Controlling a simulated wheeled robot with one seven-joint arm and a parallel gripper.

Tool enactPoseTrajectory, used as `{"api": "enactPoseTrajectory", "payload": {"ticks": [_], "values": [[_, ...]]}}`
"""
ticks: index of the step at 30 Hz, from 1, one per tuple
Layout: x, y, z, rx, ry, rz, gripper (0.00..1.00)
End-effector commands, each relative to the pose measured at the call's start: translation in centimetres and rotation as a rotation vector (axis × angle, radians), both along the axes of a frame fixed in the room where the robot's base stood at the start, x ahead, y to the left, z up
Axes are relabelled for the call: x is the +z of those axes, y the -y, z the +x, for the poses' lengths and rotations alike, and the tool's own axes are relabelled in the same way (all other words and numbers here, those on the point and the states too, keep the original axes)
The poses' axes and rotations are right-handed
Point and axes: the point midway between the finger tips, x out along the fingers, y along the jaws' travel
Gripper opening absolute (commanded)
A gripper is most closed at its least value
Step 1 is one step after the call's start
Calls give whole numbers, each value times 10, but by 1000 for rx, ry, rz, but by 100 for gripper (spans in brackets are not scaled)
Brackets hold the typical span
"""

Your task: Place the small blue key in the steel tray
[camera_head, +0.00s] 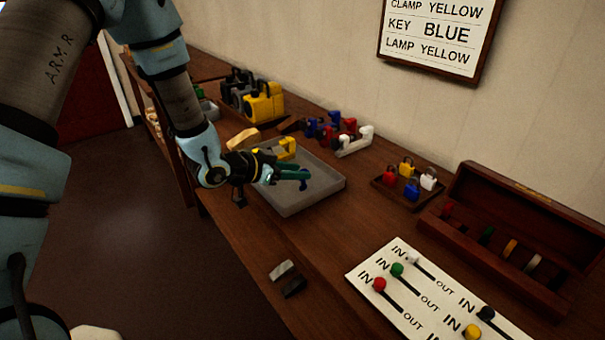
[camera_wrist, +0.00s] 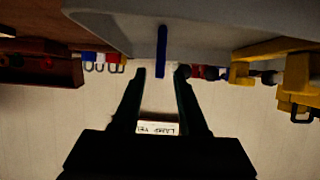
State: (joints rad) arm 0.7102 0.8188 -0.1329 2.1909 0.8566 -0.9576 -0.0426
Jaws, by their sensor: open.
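The steel tray (camera_head: 322,192) is a shallow grey tray on the wooden bench. My gripper (camera_head: 300,176) is low over it, with its fingers pointing right. The small blue key (camera_head: 303,186) shows as a small blue bit at the fingertips. In the wrist view, the key (camera_wrist: 162,50) is a thin blue bar just beyond the gap between my open fingers (camera_wrist: 160,72), against the grey tray (camera_wrist: 110,25). My fingers look apart from the key. Whether the key rests on the tray floor is hard to tell.
A yellow object (camera_head: 287,148) is at the tray's far side. Padlocks (camera_head: 412,188) sit on a small board to the right, near an open wooden box (camera_head: 500,255). A white slider panel (camera_head: 405,290) is in front. A wall sign (camera_head: 440,35) reads KEY BLUE.

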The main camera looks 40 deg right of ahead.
Motion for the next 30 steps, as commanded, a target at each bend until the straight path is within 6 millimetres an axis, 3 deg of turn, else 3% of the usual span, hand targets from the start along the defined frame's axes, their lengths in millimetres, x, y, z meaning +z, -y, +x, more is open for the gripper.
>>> {"api": "enactPoseTrajectory", "payload": {"ticks": [6,12,24,26,28,30], "values": [[19,-44,4,3,3,-1,43],[34,-73,5,2,2,-2,43],[41,-86,7,6,1,4,43],[40,-92,15,36,11,24,43],[40,-107,38,119,31,78,43],[39,-139,72,258,51,171,43]]}}
